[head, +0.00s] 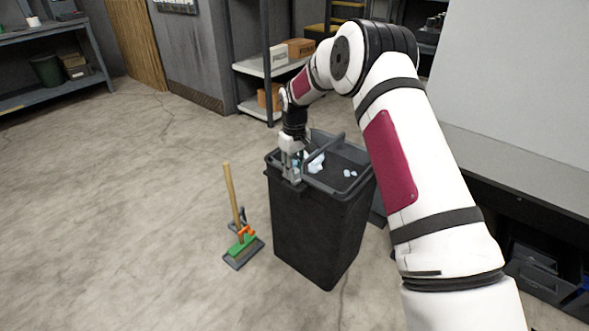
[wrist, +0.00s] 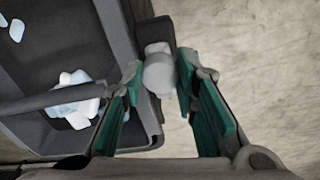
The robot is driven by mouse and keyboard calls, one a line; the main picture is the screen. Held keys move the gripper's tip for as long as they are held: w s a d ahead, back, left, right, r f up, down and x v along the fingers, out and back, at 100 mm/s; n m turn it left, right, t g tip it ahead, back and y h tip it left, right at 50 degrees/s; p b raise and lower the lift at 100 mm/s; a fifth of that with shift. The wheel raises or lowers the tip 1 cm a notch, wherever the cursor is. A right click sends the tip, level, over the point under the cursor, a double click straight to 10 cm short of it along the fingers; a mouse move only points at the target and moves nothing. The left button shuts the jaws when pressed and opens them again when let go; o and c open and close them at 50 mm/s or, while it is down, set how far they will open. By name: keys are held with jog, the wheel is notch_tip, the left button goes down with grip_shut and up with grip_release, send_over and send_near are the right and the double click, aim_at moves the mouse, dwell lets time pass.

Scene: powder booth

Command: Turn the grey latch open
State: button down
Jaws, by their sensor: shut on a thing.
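The grey latch (wrist: 159,68) sits on the outer rim of the black bin (head: 312,232). In the wrist view it is a pale, rounded knob-like piece between my fingertips. My gripper (head: 291,165) points down at the bin's left rim in the head view and largely hides the latch there. In the wrist view my gripper (wrist: 160,72) has its teal-padded fingers on either side of the latch, shut on it. The bin is open at the top, with a grey handle bar (wrist: 50,99) across it and white scraps (wrist: 72,98) inside.
A broom with a wooden handle (head: 230,195) and a green-grey head (head: 242,250) stands left of the bin. A shelf with boxes (head: 290,50) is behind. A dark bench (head: 510,180) is at right. The floor at left is clear.

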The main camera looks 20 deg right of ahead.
jog(key=shift+n, duration=0.3)
jog(key=c, duration=1.2)
grip_release()
jog(key=shift+c, duration=0.2)
notch_tip(320, 180, up, 12)
